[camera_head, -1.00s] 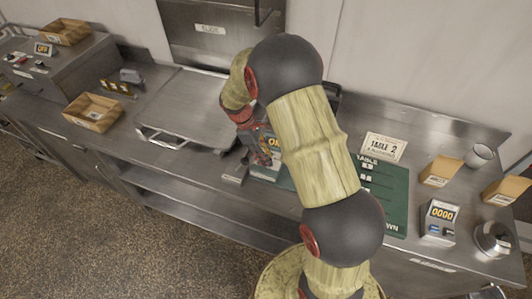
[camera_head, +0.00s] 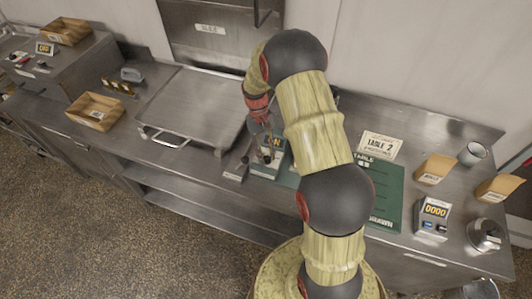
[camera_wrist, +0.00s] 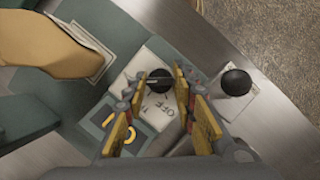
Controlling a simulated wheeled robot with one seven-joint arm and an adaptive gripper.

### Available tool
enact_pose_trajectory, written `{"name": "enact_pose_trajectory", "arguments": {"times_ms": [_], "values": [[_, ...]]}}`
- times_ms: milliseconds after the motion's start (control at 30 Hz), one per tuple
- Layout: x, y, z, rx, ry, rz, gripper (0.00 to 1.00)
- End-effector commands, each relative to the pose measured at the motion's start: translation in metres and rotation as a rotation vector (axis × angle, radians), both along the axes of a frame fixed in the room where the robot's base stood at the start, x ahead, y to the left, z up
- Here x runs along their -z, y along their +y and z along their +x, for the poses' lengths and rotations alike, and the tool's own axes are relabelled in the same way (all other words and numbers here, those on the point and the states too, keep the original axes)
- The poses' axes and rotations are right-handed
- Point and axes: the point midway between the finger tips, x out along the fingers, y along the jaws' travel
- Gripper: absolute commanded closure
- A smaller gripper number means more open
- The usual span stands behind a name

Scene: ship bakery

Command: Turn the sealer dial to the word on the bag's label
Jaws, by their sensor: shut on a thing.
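The sealer (camera_head: 266,168) is a small green and pale machine on the counter, partly hidden by my arm. In the wrist view its pale plate (camera_wrist: 140,66) carries the letters OFF, and a black dial knob (camera_wrist: 160,78) stands on it. My gripper (camera_wrist: 160,84) is shut on this knob, with its yellow-padded fingers on either side. My gripper (camera_head: 266,148) also shows over the sealer in the head view.
A black ball handle (camera_wrist: 236,82) stands on a pale block right of the dial. A metal plate (camera_head: 195,108) is left.

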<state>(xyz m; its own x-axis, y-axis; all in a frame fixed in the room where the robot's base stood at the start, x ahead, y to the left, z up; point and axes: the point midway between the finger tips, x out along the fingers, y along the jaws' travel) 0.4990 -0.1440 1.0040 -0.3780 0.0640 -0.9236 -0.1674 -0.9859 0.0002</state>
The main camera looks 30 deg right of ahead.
Motion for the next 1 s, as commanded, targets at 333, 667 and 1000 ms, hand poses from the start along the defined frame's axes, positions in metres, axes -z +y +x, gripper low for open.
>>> {"name": "enact_pose_trajectory", "arguments": {"times_ms": [333,667,1000], "values": [[-0.0004,-0.0010,0.0002,0.182,-0.002,0.001,0.99],[-0.0001,-0.0012,0.0001,0.233,-0.002,-0.001,0.99],[-0.0001,-0.0011,0.0003,0.233,-0.002,0.000,0.73]]}}
